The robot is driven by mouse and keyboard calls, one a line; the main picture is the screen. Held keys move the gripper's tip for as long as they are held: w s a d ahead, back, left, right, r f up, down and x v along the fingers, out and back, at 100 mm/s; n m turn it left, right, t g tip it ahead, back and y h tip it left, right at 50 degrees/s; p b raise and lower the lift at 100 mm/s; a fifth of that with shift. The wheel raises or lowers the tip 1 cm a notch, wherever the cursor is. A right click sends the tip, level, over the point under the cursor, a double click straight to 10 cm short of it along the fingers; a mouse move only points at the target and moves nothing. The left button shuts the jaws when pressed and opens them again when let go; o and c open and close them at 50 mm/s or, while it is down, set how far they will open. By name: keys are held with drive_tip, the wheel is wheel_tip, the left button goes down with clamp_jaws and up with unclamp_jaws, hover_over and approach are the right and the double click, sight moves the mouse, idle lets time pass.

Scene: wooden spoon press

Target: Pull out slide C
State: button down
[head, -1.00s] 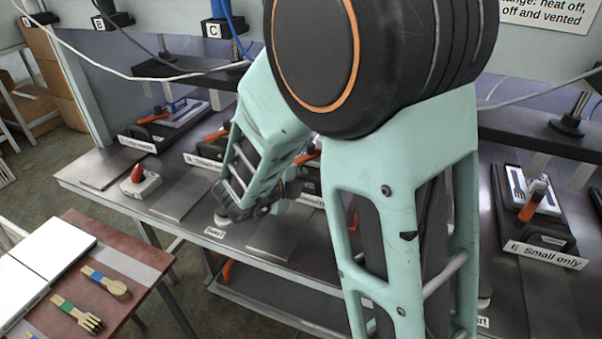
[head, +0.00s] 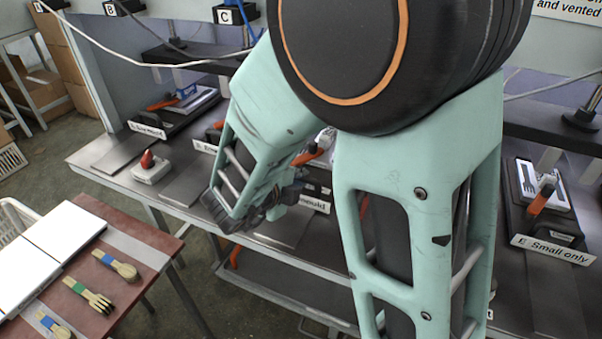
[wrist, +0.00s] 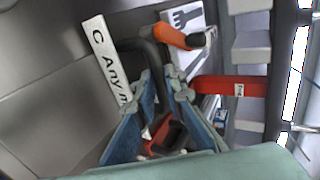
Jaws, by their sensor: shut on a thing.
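Slide C is mostly hidden behind my arm in the head view; the end of its white label (head: 314,204) shows, reading "mould". In the wrist view its label (wrist: 105,62) reads "C Any m…". A black bar handle (wrist: 153,50) stands up at the slide's front. My gripper (wrist: 161,78) has its fingers closed around this handle, partly hiding it. In the head view my gripper (head: 288,192) is at the slide's front, beside the label. An orange-handled part (wrist: 178,36) lies on the slide near a white plate with a fork shape (wrist: 184,17).
A white box with a red button (head: 150,168) sits on the bench at left. A red-brown table (head: 150,232) with wooden cutlery stands at front left. A floor gap separates table and bench.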

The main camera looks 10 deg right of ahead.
drive_tip(key=shift+s+a+p, duration=0.1)
drive_tip(key=shift+s+a, duration=0.7)
drive_tip(key=shift+s, duration=0.4)
drive_tip(key=shift+s+a+p, duration=0.15)
drive_tip(key=shift+s+a, duration=0.7)
drive_tip(key=shift+s, duration=0.3)
drive_tip(key=shift+s+a+p, duration=0.1)
drive_tip(key=shift+s+a, duration=0.7)
drive_tip(key=shift+s, duration=0.4)
drive_tip(key=c, duration=1.6)
unclamp_jaws()
drive_tip(key=shift+s, duration=0.1)
drive_tip(key=shift+s+a, duration=0.55)
drive_tip(key=shift+s, duration=0.25)
drive_tip(key=shift+s+a, duration=0.5)
drive_tip(key=shift+s, duration=0.3)
drive_tip(key=shift+s+a, duration=0.55)
drive_tip(key=shift+s, duration=0.25)
